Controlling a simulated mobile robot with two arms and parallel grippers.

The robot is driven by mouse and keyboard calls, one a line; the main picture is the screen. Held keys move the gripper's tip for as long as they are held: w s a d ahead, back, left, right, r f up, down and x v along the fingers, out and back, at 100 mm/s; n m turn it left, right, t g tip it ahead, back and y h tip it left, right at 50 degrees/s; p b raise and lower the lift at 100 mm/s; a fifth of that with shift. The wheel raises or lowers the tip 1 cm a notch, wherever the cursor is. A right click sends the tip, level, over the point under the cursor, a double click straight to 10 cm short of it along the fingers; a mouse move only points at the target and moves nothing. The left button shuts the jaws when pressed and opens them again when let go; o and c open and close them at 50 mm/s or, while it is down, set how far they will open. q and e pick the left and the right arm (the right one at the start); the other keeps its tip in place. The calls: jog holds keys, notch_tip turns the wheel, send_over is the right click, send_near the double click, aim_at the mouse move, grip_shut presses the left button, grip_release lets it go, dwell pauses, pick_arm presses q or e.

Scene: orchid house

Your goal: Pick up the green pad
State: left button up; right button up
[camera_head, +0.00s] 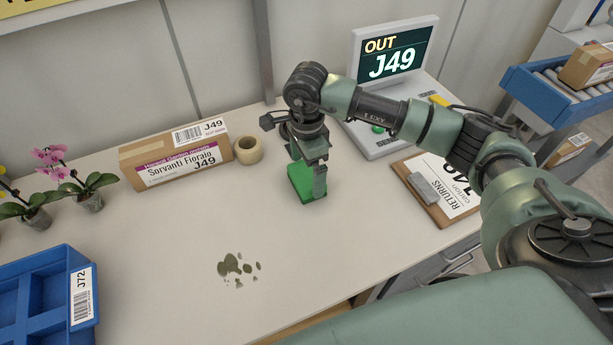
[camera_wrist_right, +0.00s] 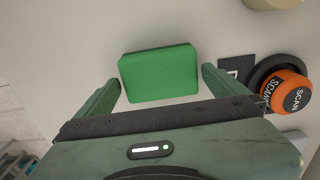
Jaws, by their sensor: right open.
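The green pad (camera_head: 299,184) is a small flat-topped block lying on the white bench, partly hidden by my right gripper (camera_head: 308,178) in the head view. In the right wrist view the green pad (camera_wrist_right: 160,72) lies ahead of and between the two fingers of my right gripper (camera_wrist_right: 160,78), with a gap on each side. The gripper is open and holds nothing. My left gripper is not in view.
A tape roll (camera_head: 248,150) and a labelled carton (camera_head: 176,163) stand to the left. An orange-topped scanner (camera_wrist_right: 291,92) sits close by. A clipboard (camera_head: 436,190) lies to the right, a blue crate (camera_head: 84,296) at front left. Dark leaf-like spots (camera_head: 232,265) mark the otherwise clear front.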

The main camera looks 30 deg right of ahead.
aim_at(307, 174)
jog(key=shift+f, duration=1.25)
jog(key=c, duration=1.1)
jog(key=shift+r, duration=0.1)
notch_tip(307, 174, up, 20)
jog(key=shift+f+b, duration=0.1)
jog(key=shift+b, duration=0.65)
